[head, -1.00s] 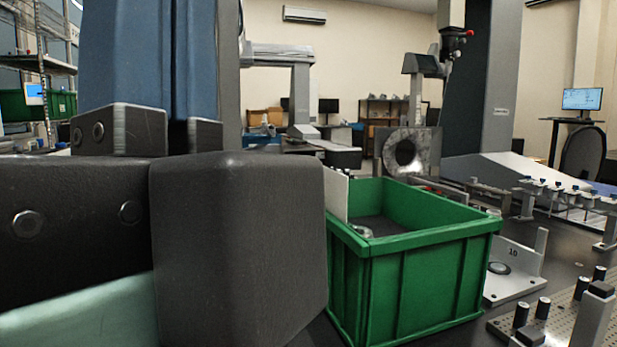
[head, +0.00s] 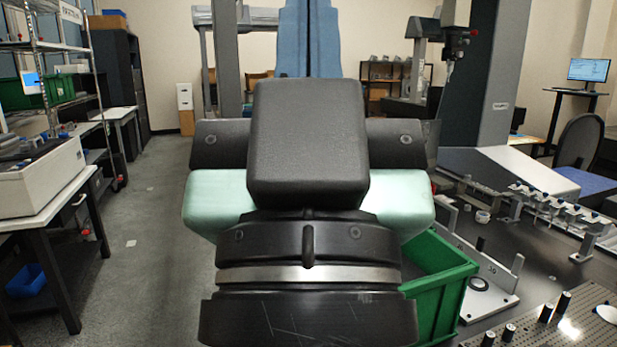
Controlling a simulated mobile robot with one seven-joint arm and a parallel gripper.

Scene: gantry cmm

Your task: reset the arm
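A dark table (head: 545,262) spreads at the right, with an angle plate (head: 482,283), a perforated plate (head: 570,318) with pegs, and a row of small fixtures. A white-topped bench (head: 45,195) stands at the left.

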